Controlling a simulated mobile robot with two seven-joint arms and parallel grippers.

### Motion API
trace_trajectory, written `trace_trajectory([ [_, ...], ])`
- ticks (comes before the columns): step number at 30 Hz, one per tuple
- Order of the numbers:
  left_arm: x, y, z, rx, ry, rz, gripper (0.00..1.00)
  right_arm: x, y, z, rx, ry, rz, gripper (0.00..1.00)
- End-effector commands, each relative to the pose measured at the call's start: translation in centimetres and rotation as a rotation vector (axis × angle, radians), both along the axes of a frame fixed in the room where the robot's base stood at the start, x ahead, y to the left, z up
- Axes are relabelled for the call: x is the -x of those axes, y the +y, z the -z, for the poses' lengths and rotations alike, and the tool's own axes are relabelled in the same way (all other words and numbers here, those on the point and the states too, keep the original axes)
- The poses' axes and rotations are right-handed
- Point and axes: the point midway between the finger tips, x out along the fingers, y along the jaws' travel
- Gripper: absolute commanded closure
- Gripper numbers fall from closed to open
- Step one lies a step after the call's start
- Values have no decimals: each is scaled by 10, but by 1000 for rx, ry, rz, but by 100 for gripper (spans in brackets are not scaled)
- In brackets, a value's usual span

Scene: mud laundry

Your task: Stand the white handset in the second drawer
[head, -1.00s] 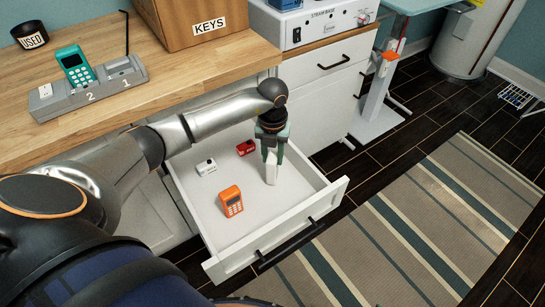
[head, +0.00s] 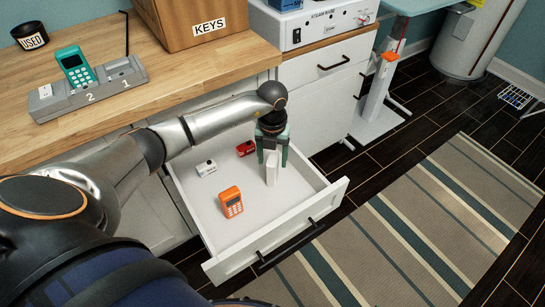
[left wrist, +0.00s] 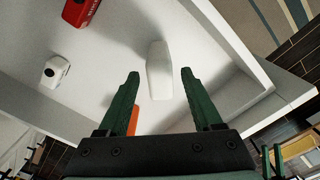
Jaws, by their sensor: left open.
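The white handset (head: 271,170) stands upright on the floor of the open white drawer (head: 228,265), towards its right side. It also shows in the left wrist view (left wrist: 159,70), between and beyond the green fingertips, with a gap on each side. My left gripper (head: 272,161) is open just above and around the handset's upper part, and its fingers hide some of it in the head view. The left wrist view shows the gripper (left wrist: 160,73) empty.
A teal handset (head: 74,66) stands in a grey dock (head: 90,95) on the wooden counter. The drawer's front left floor is clear.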

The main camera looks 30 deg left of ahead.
Motion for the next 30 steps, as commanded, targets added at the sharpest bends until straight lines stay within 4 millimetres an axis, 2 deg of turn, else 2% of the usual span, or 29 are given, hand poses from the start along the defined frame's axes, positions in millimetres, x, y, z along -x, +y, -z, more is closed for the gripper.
trace_trajectory([
  [5, -1, 1, -28, -1, -5, 0, 33, -1, 0, -5, -1, -6, 1, 55],
  [12, -1, 0, -81, -1, -5, 0, 33, 0, -4, -7, 4, -5, 8, 55],
  [18, -1, 0, -111, 0, -2, 0, 33, 6, -6, -3, 8, 9, 11, 55],
  [22, 0, 0, -119, 0, -1, 0, 33, 7, -7, -1, 10, 13, 12, 55],
  [30, 0, 0, -121, 0, 0, 0, 33, 6, -7, -2, 10, 9, 13, 55],
])
